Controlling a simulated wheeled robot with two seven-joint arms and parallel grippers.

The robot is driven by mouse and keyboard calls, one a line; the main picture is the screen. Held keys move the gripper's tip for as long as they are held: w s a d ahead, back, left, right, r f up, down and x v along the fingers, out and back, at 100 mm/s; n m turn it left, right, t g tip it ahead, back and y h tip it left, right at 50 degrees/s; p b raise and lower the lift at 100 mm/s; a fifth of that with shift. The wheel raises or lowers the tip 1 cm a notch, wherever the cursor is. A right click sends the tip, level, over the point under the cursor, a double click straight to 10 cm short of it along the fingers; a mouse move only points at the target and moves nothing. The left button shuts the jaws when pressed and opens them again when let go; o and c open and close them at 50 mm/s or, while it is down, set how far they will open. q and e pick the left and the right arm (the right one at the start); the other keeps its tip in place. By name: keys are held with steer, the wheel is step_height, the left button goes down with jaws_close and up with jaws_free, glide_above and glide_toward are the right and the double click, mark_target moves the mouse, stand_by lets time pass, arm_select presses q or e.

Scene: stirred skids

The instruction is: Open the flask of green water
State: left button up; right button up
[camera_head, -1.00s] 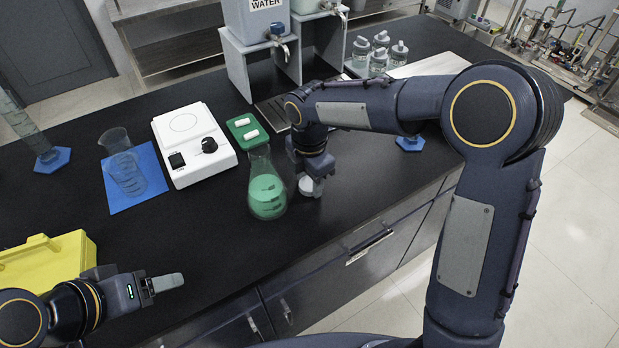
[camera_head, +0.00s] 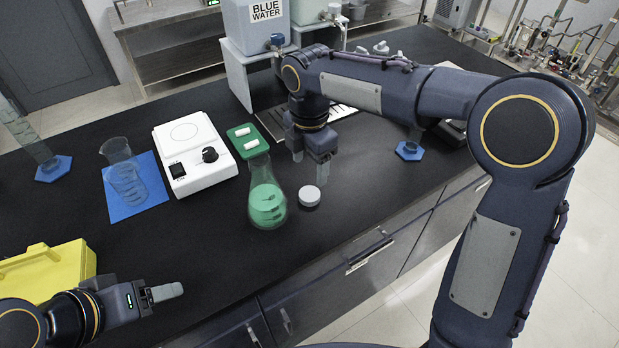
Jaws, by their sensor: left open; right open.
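The conical flask of green water (camera_head: 267,203) stands upright on the black bench. Its neck is uncovered, with no cap on it. A round grey-white cap (camera_head: 309,196) lies on the bench just right of the flask, apart from it. My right gripper (camera_head: 310,168) is open and empty above and just behind the cap, fingers pointing down. My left gripper (camera_head: 166,292) is open and empty over the front left of the bench, well away from the flask.
A white stirrer plate (camera_head: 195,155) and a green tray (camera_head: 244,139) with two white stir bars are behind the flask. A beaker (camera_head: 123,172) stands on a blue mat (camera_head: 152,186). A yellow case (camera_head: 45,273) is at left. Bench front is clear.

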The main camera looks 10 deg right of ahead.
steer(key=s+d+r+m+t+y, duration=0.2)
steer(key=s+d+r+m, duration=0.3)
steer(key=s+d+m, duration=0.65)
steer(key=s+f+m+t+y, duration=0.1)
steer(key=s+f+m+t, duration=0.2)
steer(key=s+m, duration=0.9)
step_height(320, 180, down, 2)
steer(key=shift+s+d+f+m+t+y, duration=0.25)
steer(key=shift+d+m+y, duration=0.2)
steer(key=shift+m, duration=0.4)
